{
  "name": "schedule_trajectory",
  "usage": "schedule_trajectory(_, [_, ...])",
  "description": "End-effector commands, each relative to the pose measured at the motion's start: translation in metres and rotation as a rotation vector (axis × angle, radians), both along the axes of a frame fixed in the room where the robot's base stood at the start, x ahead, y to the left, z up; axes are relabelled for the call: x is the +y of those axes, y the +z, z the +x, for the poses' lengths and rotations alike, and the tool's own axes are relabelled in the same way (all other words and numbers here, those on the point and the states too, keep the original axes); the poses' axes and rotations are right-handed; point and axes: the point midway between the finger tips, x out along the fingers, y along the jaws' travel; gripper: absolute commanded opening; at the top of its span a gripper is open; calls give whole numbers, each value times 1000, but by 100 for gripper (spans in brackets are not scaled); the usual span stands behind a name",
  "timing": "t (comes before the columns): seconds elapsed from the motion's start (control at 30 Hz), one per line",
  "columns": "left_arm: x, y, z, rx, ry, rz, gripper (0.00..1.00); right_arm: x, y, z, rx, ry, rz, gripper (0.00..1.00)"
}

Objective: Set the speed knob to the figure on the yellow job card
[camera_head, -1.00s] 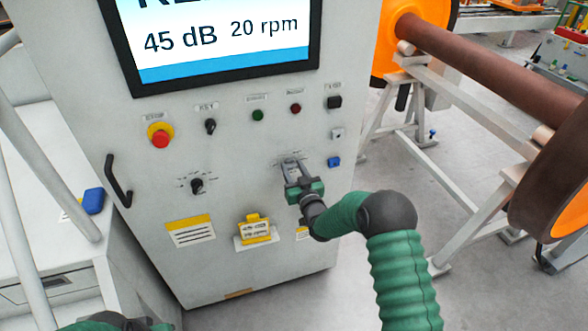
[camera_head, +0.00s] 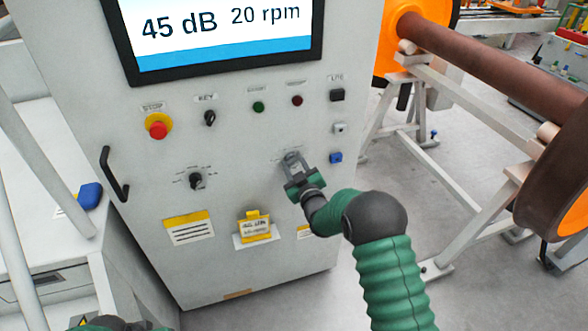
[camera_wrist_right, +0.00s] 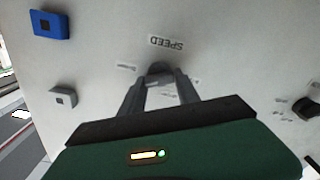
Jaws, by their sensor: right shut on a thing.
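The speed knob (camera_wrist_right: 160,70) is a dark knob on the grey cabinet front, under a label that reads SPEED, upside down in the right wrist view. My right gripper (camera_head: 293,164) is shut on the knob, with one finger on each side; it also shows in the right wrist view (camera_wrist_right: 160,88). The fingers hide much of the knob in the head view. The yellow job card (camera_head: 254,227) hangs on the cabinet below and left of my right gripper; its print is too small to read. The screen (camera_head: 220,30) shows 45 dB and 20 rpm.
Another knob (camera_head: 196,181) sits left of my gripper. A red stop button (camera_head: 158,130), a key switch (camera_head: 210,118) and a blue socket (camera_head: 336,158) are also on the panel. A wheelset (camera_head: 480,70) on a pale frame stands at the right.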

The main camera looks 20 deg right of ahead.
Motion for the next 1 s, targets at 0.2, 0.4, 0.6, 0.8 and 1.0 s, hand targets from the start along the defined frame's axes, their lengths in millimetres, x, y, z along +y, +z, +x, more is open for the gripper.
schedule_trajectory(0.2, [0, -22, 0, 0, 0, 0, 36, 2, -5, 0, -7, 2, -204, 0])
schedule_trajectory(0.4, [0, -34, 0, 0, 0, 0, 36, 3, -6, 0, -10, 2, -369, 0])
schedule_trajectory(0.6, [0, -43, 0, 0, 0, 0, 36, 4, -5, 0, -15, 4, -492, 0])
schedule_trajectory(0.8, [0, -47, 0, 0, 0, 0, 36, 4, -5, 0, -15, 4, -564, 0])
schedule_trajectory(1.0, [0, -49, 0, 0, 0, 0, 36, 4, -5, 0, -15, 4, -593, 0])
